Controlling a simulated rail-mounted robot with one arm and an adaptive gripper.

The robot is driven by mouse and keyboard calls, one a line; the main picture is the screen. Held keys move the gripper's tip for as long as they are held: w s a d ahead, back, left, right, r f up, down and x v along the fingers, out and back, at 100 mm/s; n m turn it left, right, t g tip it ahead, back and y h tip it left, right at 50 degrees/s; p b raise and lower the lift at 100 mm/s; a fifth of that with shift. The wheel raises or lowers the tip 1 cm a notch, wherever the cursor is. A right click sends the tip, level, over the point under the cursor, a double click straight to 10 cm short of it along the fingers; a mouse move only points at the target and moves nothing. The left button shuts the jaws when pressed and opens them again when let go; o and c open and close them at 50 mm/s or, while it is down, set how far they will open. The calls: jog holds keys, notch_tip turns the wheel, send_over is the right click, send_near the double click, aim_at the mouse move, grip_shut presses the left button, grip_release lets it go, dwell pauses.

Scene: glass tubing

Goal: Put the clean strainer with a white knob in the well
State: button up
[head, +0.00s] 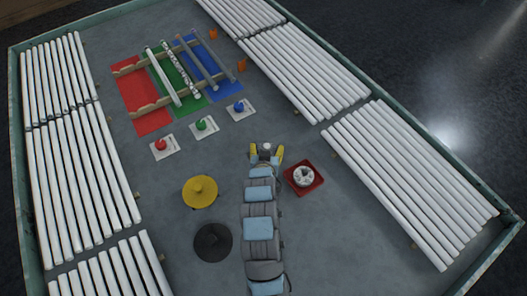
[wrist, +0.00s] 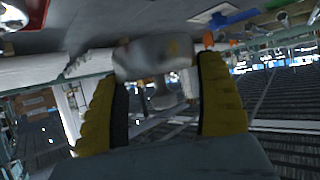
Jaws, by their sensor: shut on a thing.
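My gripper (head: 266,153) has yellow fingers and is shut on a pale grey-white piece with a rounded body (wrist: 150,58) and a short stem with a knob (wrist: 163,98), which looks like the strainer. The fingers stand on either side of it in the wrist view. Whether it is clean cannot be told. In the head view a red square plate (head: 318,184) with a white round, ring-like piece with a dark centre (head: 303,176) lies just right of and nearer than my gripper; it may be the well.
A yellow disc with a knob (head: 200,192) and a dark disc with a knob (head: 212,242) lie left of my arm. Red (head: 160,145), green (head: 201,125) and blue (head: 239,107) knobs sit on white plates. Tubes lie on a rack farther back; white tube rows line both sides.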

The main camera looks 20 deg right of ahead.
jog(key=w+f, duration=0.4)
jog(key=f, duration=0.4)
jog(key=shift+d+b, duration=0.3)
jog(key=shift+b, duration=0.15)
jog(key=shift+f, duration=0.1)
jog(key=shift+f, duration=0.35)
jog(key=shift+f+b, duration=0.3)
jog(key=shift+b, duration=0.2)
jog(key=o, duration=1.1)
jog(key=shift+o, duration=0.2)
